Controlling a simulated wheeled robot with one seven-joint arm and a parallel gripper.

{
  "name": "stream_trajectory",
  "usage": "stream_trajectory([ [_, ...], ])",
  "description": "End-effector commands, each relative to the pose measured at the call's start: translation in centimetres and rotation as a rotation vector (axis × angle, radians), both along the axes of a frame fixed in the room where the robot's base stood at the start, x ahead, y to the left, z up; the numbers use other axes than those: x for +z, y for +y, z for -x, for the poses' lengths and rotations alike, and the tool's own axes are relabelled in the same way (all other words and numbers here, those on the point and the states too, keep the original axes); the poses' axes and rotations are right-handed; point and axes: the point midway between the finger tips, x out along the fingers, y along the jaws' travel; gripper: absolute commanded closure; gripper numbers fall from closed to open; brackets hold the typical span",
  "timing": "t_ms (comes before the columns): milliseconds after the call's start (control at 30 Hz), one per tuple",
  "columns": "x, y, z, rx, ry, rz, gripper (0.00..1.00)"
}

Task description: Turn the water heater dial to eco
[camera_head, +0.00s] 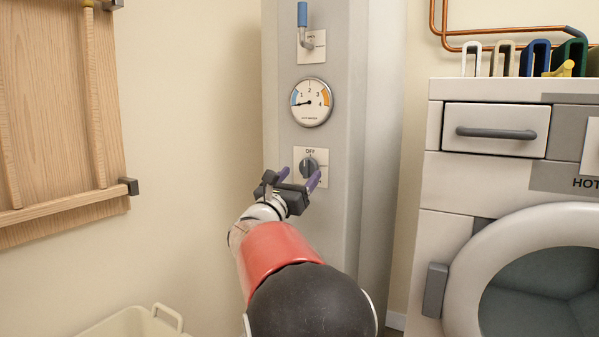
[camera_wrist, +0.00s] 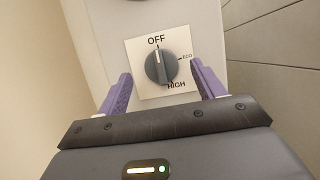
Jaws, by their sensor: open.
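The water heater dial (camera_wrist: 158,67) is a dark grey round knob with a raised grip on a white label plate (camera_wrist: 133,52). The plate reads OFF at the top, ECO at the right and HIGH at the lower right. The knob's pointer mark is toward OFF. In the head view the dial (camera_head: 308,166) is low on the tall grey heater cabinet (camera_head: 352,130). My gripper (camera_head: 297,180) is open, its purple fingers in front of the plate. In the wrist view the gripper's fingers (camera_wrist: 160,88) stand apart on either side of the dial, with no visible contact.
Above the dial are a round gauge (camera_head: 312,103) and a blue-handled valve (camera_head: 303,16). A wooden rack (camera_head: 60,100) hangs at the left, over a cream basket (camera_head: 130,323). A front-loading machine (camera_head: 435,160) with a round door stands at the right.

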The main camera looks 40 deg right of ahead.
Motion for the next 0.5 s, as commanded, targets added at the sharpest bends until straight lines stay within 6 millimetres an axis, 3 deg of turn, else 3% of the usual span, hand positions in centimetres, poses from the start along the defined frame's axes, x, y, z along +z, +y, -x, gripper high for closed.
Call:
stream_trajectory([
  [200,0.9,-2.0,-0.8,-0.001,-0.002,-0.001,0.32],
  [500,1.0,-2.2,-0.9,0.0,0.0,-0.001,0.32],
])
